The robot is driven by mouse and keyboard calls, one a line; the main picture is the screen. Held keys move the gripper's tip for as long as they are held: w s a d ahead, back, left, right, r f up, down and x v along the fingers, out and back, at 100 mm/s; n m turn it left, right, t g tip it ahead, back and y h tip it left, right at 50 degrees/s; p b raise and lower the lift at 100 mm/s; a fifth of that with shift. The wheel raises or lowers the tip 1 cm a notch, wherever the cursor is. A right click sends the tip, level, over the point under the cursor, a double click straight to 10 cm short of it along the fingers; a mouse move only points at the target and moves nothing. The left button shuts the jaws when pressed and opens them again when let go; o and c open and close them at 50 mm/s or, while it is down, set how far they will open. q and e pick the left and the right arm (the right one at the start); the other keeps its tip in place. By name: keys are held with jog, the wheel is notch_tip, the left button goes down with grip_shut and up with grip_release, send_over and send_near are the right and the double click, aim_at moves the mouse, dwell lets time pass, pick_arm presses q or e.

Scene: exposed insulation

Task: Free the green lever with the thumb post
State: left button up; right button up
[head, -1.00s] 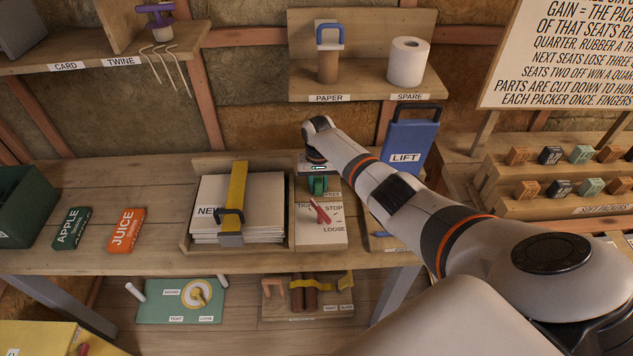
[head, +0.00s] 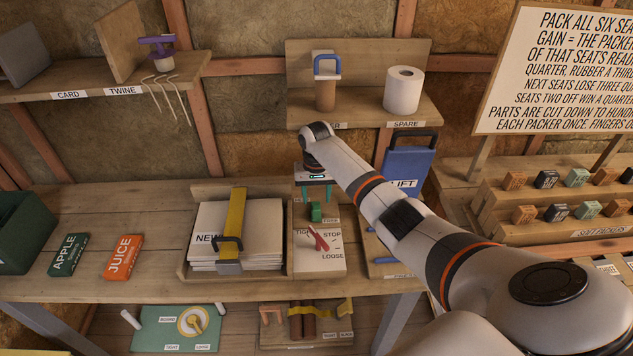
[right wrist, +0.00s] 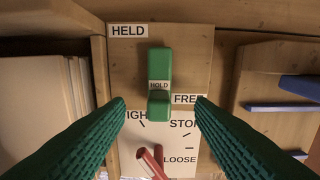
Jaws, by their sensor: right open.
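The green lever (head: 315,211) stands on a pale wooden panel (head: 318,262) on the bench. In the right wrist view the green lever (right wrist: 159,68) stands upright in the picture, with a HOLD tag, its top beside the HELD label and its lower end beside the FREE label. A raised green block (right wrist: 158,104) at its lower end may be the thumb post. My right gripper (head: 314,191) is open and empty above the lever. Its green fingertips (right wrist: 160,103) are spread on either side of the lever's lower end, apart from it. My left gripper is not in view.
A red handle (head: 320,238) sits below the lever among TIGHT, STOP and LOOSE labels. A paper tray with a yellow strap (head: 235,222) stands close on the left. A blue LIFT board (head: 402,170) is on the right, partly behind my arm. The shelf (head: 365,108) is above.

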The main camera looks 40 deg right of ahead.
notch_tip(320, 180, up, 6)
jog(key=shift+f, duration=0.15)
dwell(0.6)
